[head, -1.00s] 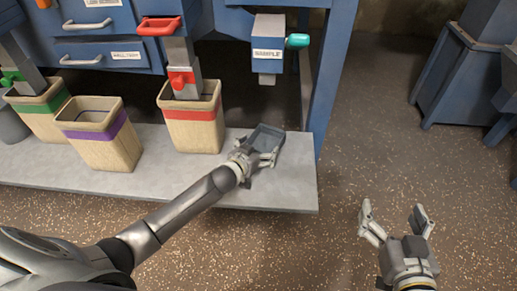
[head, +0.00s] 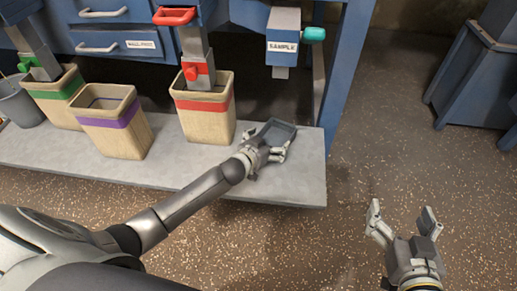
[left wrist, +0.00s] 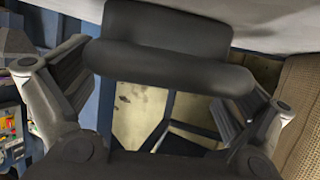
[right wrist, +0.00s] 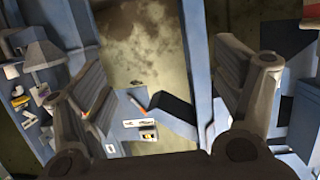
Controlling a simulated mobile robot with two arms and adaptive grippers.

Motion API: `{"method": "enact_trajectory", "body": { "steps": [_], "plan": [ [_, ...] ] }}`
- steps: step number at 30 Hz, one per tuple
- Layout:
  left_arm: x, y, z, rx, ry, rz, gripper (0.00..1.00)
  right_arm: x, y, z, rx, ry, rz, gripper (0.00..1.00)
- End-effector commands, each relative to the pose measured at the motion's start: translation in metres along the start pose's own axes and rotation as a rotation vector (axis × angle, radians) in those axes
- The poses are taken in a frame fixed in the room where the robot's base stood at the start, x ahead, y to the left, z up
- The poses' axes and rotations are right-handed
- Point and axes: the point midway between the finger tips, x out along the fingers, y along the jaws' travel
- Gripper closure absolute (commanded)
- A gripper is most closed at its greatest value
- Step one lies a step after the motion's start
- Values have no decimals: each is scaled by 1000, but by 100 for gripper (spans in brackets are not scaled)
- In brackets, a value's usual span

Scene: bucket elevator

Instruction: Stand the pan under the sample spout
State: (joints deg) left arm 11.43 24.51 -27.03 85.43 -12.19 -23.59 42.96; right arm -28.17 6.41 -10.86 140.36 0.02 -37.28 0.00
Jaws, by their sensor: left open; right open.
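The pan (head: 279,133) is a small dark blue-grey tray lying on the grey shelf near its right end. The sample spout (head: 281,73) hangs under the blue box labelled SAMPLE, above and behind the pan, with a gap between them. My left gripper (head: 266,147) is open at the near side of the pan, its fingers around or beside that end; contact is unclear. In the left wrist view a dark rounded body (left wrist: 165,50), apparently the pan's end, spans between the open fingers. My right gripper (head: 404,213) is open and empty over the floor.
A red-banded bucket (head: 206,121) stands left of the pan, with purple-banded (head: 122,136) and green-banded (head: 58,101) buckets further left. A teal knob (head: 314,34) sits on the sample box. A blue post (head: 345,70) rises at right. The shelf (head: 290,185) is clear in front.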

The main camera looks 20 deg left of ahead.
Motion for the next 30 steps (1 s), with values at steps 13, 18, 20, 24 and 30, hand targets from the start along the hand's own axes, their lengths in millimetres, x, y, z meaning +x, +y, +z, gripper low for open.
{"method": "enact_trajectory", "body": {
  "steps": [13, 18, 20, 24, 30],
  "plan": [
    [-53, 0, 0, -1, -4, 0, 0, -32, 12, 74, 1, -413, 27, 14],
    [-76, 0, 0, -1, -4, 0, 0, -55, 15, 101, 5, -578, 36, 14],
    [-84, 0, 0, -1, -4, 0, 0, -64, 16, 110, 6, -634, 39, 14],
    [-100, 0, 0, -1, -3, 0, 0, -83, 19, 126, 10, -749, 47, 14],
    [-114, 0, 0, 0, -2, -1, 0, -103, 20, 140, 13, -853, 52, 14]
  ]
}}
